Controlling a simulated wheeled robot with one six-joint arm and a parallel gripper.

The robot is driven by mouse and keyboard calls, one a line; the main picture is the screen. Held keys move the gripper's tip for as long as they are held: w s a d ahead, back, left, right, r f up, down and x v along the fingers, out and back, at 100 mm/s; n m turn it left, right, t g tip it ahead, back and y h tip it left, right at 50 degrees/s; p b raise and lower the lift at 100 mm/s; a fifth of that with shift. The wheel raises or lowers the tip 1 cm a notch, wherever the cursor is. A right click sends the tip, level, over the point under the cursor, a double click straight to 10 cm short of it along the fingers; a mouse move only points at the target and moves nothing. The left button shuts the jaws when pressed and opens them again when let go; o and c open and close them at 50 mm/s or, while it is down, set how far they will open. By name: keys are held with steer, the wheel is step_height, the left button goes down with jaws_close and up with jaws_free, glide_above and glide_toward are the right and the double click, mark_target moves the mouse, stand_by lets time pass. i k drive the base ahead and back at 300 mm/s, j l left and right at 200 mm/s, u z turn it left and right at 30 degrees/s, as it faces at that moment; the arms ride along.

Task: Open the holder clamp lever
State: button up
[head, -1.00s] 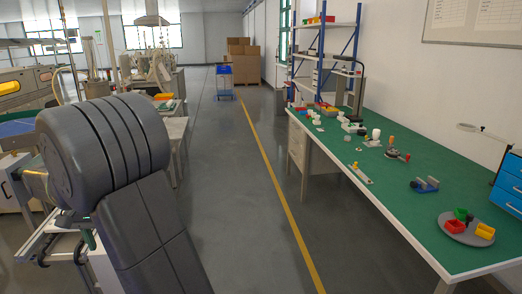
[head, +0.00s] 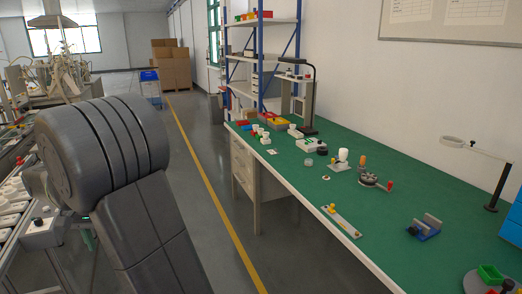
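On the green bench a grey round fixture (head: 370,179) has a short arm with a red end (head: 389,186), which looks like a lever. An orange-topped piece (head: 362,161) stands just behind it. Left of it, a white bulb-shaped piece (head: 342,156) stands upright on a light base. I cannot tell for certain which is the holder, or whether its clamp is open or shut. My arm fills the left of the head view, well away from these pieces. My gripper cannot be made out.
The bench (head: 300,185) runs along the right wall. On it are a flat strip with yellow knobs (head: 341,220), a blue vise-like block (head: 425,228), a lamp-like stand (head: 491,205) and a round tray (head: 470,284). Clear floor (head: 215,160) lies left of the bench.

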mark_target(335, 163)
steer(key=i+j, duration=0.1)
steer(key=i, duration=1.25)
steer(key=i+z, duration=0.25)
steer(key=z, duration=0.2)
steer(key=i+j+z, duration=0.1)
steer(key=z, duration=0.4)
steer(key=i+j+z, duration=0.25)
steer(key=z, duration=0.2)
steer(key=i+z, duration=0.15)
steer(key=z, duration=0.25)
steer(key=i+j+z, duration=0.15)
steer(key=z, duration=0.2)
steer(key=i+j+z, duration=0.15)
steer(key=z, duration=0.25)
steer(key=i+j+z, duration=0.15)
steer(key=z, duration=0.2)
